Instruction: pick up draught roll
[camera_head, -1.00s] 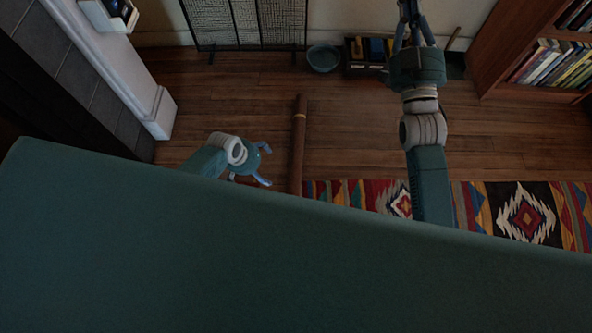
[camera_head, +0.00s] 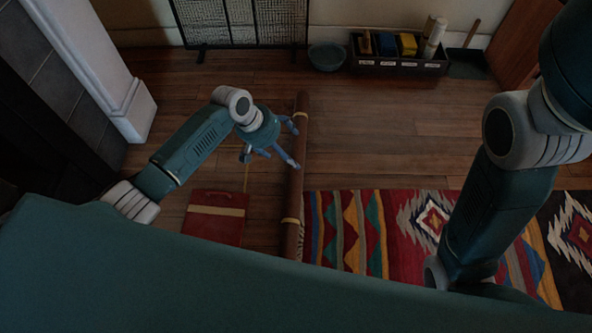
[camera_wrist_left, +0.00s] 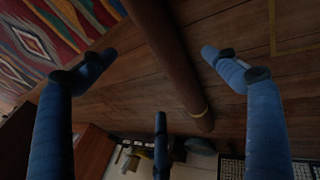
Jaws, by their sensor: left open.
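The draught roll (camera_head: 294,178) is a long brown tube with tan bands, lying on the wood floor along the left edge of the patterned rug. My left gripper (camera_head: 280,150) is open just left of it, fingers pointing toward it and not closed on it. In the left wrist view the roll (camera_wrist_left: 172,55) runs between the open fingers of the gripper (camera_wrist_left: 160,70), some way beyond them. The near end of the roll is hidden behind my body in the head view. My right arm shows at the right, but its gripper is out of view.
A red flat case (camera_head: 214,222) lies on the floor left of the roll. The patterned rug (camera_head: 345,225) is to the right. At the back are a fire screen (camera_head: 240,22), a bowl (camera_head: 327,57) and a dark caddy (camera_head: 400,66). A white pillar base (camera_head: 130,110) stands at left.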

